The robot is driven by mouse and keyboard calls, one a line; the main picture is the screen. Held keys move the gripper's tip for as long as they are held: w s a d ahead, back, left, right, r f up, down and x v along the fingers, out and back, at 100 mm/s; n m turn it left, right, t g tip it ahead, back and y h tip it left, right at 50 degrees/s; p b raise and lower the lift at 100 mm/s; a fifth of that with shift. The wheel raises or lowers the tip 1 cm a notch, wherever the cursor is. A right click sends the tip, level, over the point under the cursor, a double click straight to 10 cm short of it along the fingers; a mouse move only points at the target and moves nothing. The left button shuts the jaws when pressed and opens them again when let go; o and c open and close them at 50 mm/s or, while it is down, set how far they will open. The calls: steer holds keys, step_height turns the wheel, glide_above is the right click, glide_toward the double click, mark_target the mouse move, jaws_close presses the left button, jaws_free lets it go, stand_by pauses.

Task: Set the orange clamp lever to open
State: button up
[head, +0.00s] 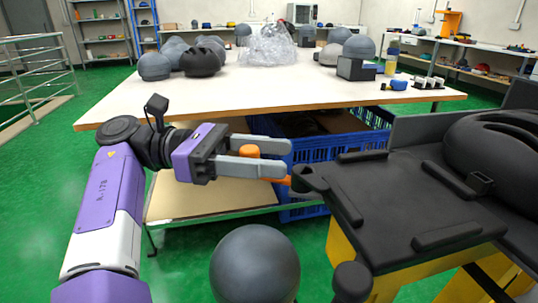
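The orange clamp lever (278,181) runs leftward from a dark pivot (311,181) at the left corner of the black fixture plate (395,200). Its upright orange knob (250,151) stands between the two grey fingers of my gripper (288,160). The fingers point right, one on the far side and one on the near side of the knob. The near finger hides the knob's lower part and some of the lever. The fingers are apart, but I cannot tell whether they press on the knob.
A dark dome (254,266) and a smaller dark ball (352,281) stand close in front. A black helmet-like shape (500,150) sits at the right of the plate. Behind are a blue crate (322,148) and a table (270,92) with helmets.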

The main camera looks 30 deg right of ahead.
step_height(320, 180, up, 20)
steer(key=p, duration=0.8)
